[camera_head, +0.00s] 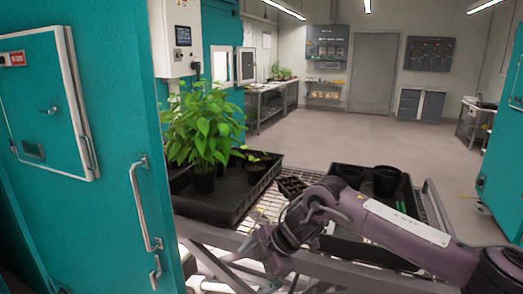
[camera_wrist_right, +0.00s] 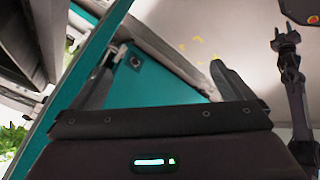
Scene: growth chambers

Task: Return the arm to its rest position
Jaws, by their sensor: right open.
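My right arm (camera_head: 400,222) comes in from the right in the head view and reaches across the front of a wire-topped cart. Its gripper (camera_head: 265,250) points down and left at the cart's front edge, near the teal chamber door. In the right wrist view the gripper (camera_wrist_right: 165,82) is open, its two fingers apart with nothing held between them. My left gripper does not show in the head view.
The cart (camera_head: 300,262) carries a black tray (camera_head: 225,208) with a leafy potted plant (camera_head: 204,130) and a small seedling. Black pots (camera_head: 386,180) stand at its right. A teal door (camera_head: 85,170) with a metal handle is close at left. Open floor (camera_head: 350,125) lies beyond.

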